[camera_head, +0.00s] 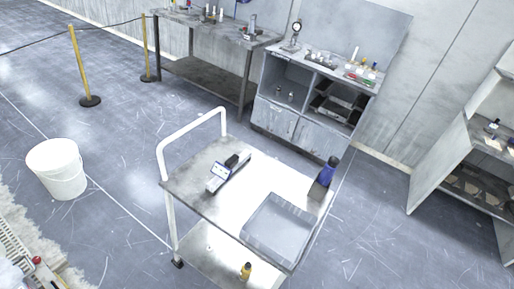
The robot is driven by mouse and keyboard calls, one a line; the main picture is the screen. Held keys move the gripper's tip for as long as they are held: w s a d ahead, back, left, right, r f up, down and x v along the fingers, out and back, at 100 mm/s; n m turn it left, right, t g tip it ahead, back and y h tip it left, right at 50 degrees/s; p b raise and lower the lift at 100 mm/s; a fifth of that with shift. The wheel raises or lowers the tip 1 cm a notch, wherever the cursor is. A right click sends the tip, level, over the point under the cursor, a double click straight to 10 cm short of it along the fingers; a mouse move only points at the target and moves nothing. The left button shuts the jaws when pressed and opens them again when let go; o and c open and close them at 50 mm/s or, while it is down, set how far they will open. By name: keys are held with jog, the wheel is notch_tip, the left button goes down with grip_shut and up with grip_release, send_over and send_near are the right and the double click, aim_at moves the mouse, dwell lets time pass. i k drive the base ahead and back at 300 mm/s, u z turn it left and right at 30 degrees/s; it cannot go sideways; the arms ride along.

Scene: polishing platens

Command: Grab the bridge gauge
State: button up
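A grey bar-shaped device with a small blue-framed display and a dark block lies on the top shelf of a white-framed cart (193,183). It looks like the bridge gauge (225,174). It lies slantwise near the handle end of the cart, with bare tray surface around it. My gripper is not in view, so its state and its distance from the gauge do not show.
A shallow grey tray (277,230) and a blue bottle (327,172) share the cart top. A yellow bottle (246,270) stands below. A white bucket (58,170) stands left. A workbench (205,70) and cabinet (275,112) line the wall. Floor between is clear.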

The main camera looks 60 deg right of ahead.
aim_at(223, 172)
jog(key=z, duration=0.45)
jog(key=i, duration=1.2)
jog(key=z, duration=0.5)
